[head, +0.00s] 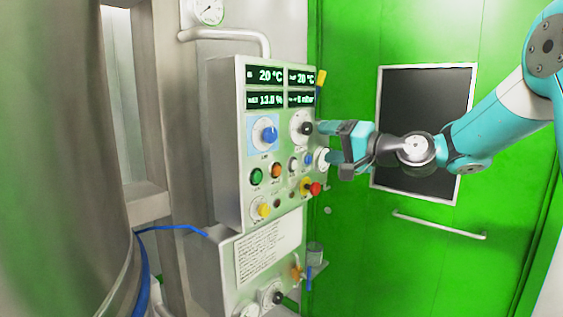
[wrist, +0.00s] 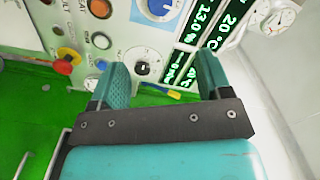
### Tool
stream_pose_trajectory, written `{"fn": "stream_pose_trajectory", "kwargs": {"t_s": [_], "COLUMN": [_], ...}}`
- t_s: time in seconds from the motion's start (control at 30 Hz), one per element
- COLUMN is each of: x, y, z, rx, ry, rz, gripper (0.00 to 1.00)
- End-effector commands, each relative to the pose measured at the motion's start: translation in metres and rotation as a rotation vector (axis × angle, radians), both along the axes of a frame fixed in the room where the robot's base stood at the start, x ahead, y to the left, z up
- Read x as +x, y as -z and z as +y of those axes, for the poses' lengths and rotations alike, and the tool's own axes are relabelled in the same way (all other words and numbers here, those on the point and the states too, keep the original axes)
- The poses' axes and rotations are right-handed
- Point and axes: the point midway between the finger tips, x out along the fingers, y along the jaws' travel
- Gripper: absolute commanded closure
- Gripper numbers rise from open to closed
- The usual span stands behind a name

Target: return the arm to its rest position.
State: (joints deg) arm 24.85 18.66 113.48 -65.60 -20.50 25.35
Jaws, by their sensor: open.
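My gripper (head: 325,142) is at the right side of the control panel (head: 228,150) in the head view, at the height of its knobs. In the wrist view my gripper (wrist: 161,80) shows two teal fingers spread apart, with nothing between them. A black knob on a white dial (wrist: 142,68) shows beyond the gap between the fingertips. In the head view the black knob (head: 306,128) is just left of the upper finger. I cannot tell whether a fingertip touches the panel. The arm reaches in from the right.
The panel carries displays, a blue knob (head: 269,135), buttons and a red emergency stop (head: 315,189). A green door (head: 350,270) with a dark window (head: 425,110) and a handle (head: 440,226) stands behind my arm. A large steel vessel (head: 60,200) fills the left.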

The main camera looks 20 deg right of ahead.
Motion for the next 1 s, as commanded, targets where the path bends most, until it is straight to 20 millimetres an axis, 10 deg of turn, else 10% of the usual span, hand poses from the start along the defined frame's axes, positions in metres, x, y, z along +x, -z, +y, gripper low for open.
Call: {"fn": "stream_pose_trajectory", "kwargs": {"t_s": [0.27,0.57,0.8,1.0], "x": [-0.027,-0.176,-0.298,-0.338], "y": [0.016,0.089,0.136,0.150], "z": [0.053,0.158,0.155,0.140], "rx": [-0.152,-0.701,-1.054,-1.167], "ry": [-0.114,-0.534,-0.835,-0.937], "rz": [0.066,0.279,0.416,0.469], "gripper": [0.28,0.28,0.28,0.28]}}
